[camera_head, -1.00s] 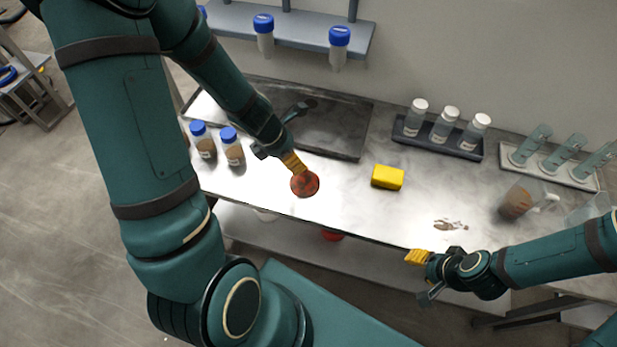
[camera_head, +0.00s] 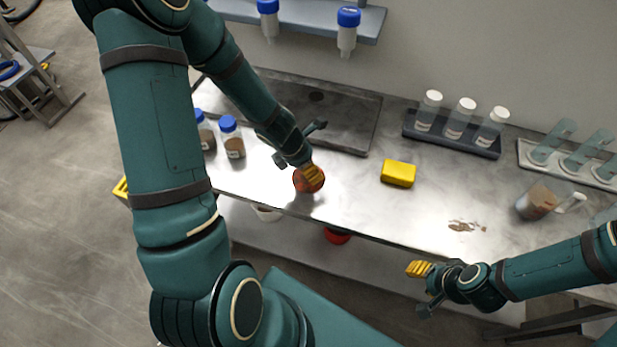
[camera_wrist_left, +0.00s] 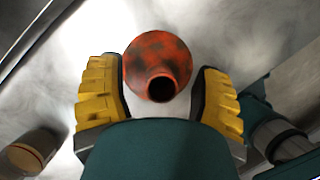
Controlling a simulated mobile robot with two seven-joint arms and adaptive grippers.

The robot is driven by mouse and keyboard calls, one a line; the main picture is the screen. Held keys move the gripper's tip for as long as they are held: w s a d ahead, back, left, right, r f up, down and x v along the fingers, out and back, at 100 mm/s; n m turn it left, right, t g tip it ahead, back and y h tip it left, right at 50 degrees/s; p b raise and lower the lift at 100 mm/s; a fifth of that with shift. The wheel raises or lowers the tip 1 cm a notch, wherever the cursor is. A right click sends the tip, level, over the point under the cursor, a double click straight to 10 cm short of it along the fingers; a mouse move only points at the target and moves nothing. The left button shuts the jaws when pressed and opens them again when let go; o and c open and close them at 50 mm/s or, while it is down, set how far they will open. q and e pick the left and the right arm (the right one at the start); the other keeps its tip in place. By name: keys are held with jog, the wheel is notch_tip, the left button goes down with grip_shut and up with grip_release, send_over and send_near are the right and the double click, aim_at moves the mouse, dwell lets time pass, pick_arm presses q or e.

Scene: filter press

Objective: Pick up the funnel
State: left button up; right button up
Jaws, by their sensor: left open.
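The funnel (camera_head: 302,184) is round, orange-red with dark blotches, and stands on the steel bench below my left gripper (camera_head: 313,172). In the left wrist view the funnel (camera_wrist_left: 158,60) shows its wide cone and a dark spout opening facing the camera. The two yellow fingers of my left gripper (camera_wrist_left: 160,98) are apart, one on each side of the spout, with gaps to both sides. My right gripper (camera_head: 420,282) has yellow fingertips and hangs empty beyond the bench's front edge; its finger gap is not clear.
A yellow sponge-like block (camera_head: 398,174) lies right of the funnel. Blue-capped jars (camera_head: 232,138) stand to its left. A dark rack of white-capped bottles (camera_head: 452,143) is at the back. Brown spilled bits (camera_head: 462,226) and a beaker (camera_head: 535,202) lie to the right. The front middle is clear.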

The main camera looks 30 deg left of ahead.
pick_arm(q)
grip_shut()
dwell(0.4)
